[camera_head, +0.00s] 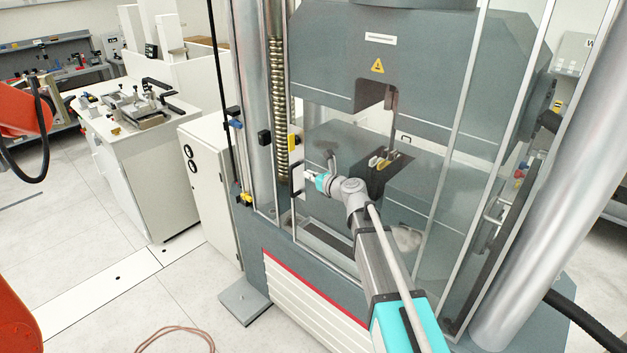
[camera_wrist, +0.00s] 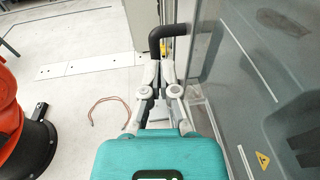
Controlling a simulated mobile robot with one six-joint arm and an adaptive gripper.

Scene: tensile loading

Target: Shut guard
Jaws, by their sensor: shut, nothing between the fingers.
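The guard is a clear panel in a pale metal frame (camera_head: 449,180) on the front of the testing machine. It also shows as a grey see-through sheet on the right of the wrist view (camera_wrist: 233,65). Its black bar handle (camera_head: 297,179) stands upright at the panel's left edge; in the wrist view the handle (camera_wrist: 172,29) bends down behind my fingertips. My gripper (camera_head: 311,177) is shut and empty, close beside the handle; whether the fingertips (camera_wrist: 160,70) touch it I cannot tell. Whether the guard stands fully shut is unclear.
A tall steel column (camera_head: 545,190) stands at the right. A white cabinet (camera_head: 205,185) is left of the machine.

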